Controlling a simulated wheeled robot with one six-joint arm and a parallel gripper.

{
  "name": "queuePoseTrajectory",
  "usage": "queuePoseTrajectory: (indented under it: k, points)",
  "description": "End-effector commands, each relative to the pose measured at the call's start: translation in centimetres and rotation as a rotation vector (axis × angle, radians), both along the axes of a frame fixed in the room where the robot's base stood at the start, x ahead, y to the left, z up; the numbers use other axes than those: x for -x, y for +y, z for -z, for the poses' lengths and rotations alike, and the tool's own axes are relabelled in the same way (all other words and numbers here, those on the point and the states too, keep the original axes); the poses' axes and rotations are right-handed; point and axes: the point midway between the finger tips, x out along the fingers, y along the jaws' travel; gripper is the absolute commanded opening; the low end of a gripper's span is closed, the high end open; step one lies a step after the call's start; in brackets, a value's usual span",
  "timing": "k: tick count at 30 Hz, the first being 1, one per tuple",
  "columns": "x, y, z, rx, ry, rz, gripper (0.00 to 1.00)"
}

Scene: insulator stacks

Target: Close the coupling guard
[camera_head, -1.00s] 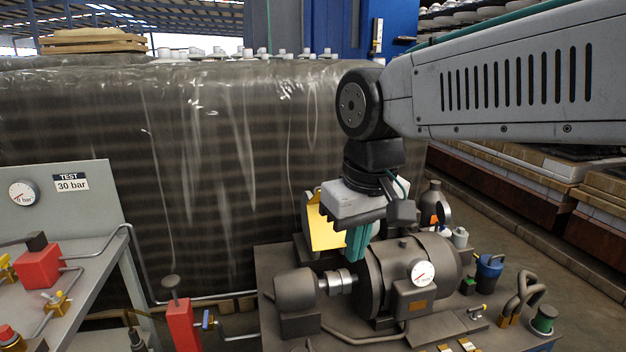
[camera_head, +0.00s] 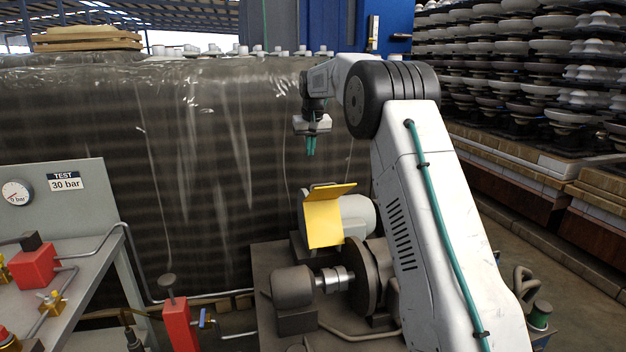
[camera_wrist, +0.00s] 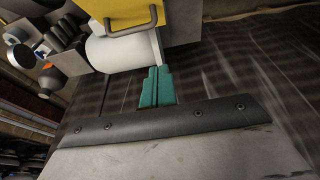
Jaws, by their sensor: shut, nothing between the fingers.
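The yellow coupling guard (camera_head: 324,222) stands raised behind the shaft coupling (camera_head: 334,279), with its bent top edge up. The silver coupling between the small dark housing (camera_head: 293,287) and the dark round flange (camera_head: 371,278) is uncovered. My gripper (camera_head: 311,146) hangs above and behind the guard, apart from it. Its teal fingers are together and empty. In the wrist view the teal fingers (camera_wrist: 156,88) point toward a pale cylinder (camera_wrist: 120,50), and the yellow guard with a dark handle (camera_wrist: 128,18) shows at the top.
A test bench (camera_head: 90,225) with a gauge and red valve blocks stands at the left. A wrapped stack (camera_head: 200,170) fills the back. Stacked insulators (camera_head: 530,60) stand at the right. My arm hides much of the machine's right side.

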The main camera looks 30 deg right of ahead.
Motion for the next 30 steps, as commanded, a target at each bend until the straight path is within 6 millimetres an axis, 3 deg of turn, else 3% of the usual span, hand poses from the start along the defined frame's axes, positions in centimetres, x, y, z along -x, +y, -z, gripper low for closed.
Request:
queuePoseTrajectory:
  k: [3, 11, 23, 30]
  points:
    - [-1.6, -1.5, 1.6, 0.002, -0.007, 0.011, 0.0]
    - [-2.7, -2.1, 3.9, 0.002, -0.008, 0.015, 0.0]
    - [-4.7, -2.7, 11.6, 0.002, -0.007, 0.015, 0.0]
    - [-2.3, -2.0, 11.4, 0.003, -0.01, 0.015, 0.0]
